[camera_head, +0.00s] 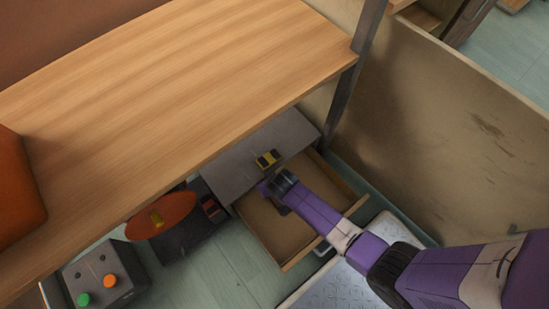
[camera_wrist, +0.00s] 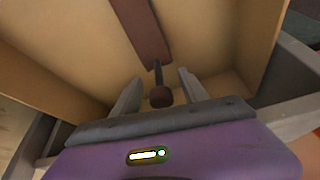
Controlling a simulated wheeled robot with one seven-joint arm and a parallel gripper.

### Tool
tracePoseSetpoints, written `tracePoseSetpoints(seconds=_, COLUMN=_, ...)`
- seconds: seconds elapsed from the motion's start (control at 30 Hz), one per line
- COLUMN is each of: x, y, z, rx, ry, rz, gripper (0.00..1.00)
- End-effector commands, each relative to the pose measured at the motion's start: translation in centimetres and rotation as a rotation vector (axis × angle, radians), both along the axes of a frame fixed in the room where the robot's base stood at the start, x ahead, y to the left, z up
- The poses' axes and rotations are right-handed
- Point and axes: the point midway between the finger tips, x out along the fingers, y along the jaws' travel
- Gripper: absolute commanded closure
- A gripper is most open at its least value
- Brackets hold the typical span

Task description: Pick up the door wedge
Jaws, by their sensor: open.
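A long reddish-brown tapered piece (camera_wrist: 142,32) lies in the open drawer (camera_head: 262,228), with a thin dark rod and a round brown knob (camera_wrist: 161,97) at its near end. It may be the door wedge, but I cannot tell for certain. My gripper (camera_wrist: 158,84) is open over the drawer, with the rod and knob between its two grey fingers in the wrist view. No grip on them shows. In the head view my gripper (camera_head: 279,205) is inside the drawer's outline, and the brown piece cannot be made out there. The wooden drawer floor also fills much of the wrist view (camera_wrist: 70,45).
A small yellow-and-black object (camera_head: 267,159) sits on the grey cabinet top (camera_head: 235,165) behind the drawer. A wooden tabletop (camera_head: 170,75) overhangs at left. An orange disc (camera_head: 165,214) and a grey button box (camera_head: 103,278) stand left. A tan panel (camera_head: 450,135) rises at right.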

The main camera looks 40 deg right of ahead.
Motion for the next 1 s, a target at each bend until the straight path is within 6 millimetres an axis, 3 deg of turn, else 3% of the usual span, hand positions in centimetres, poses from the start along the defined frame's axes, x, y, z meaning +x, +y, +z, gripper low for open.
tracePoseSetpoints(seconds=0.07, x=-0.03, y=0.00, z=0.04, rx=0.000, ry=0.000, rz=0.000, gripper=0.49)
tracePoseSetpoints(seconds=0.33, x=-0.06, y=0.00, z=0.04, rx=0.000, ry=0.001, rz=0.000, gripper=1.00)
tracePoseSetpoints(seconds=1.0, x=-0.10, y=0.00, z=0.02, rx=0.000, ry=0.001, rz=0.000, gripper=1.00)
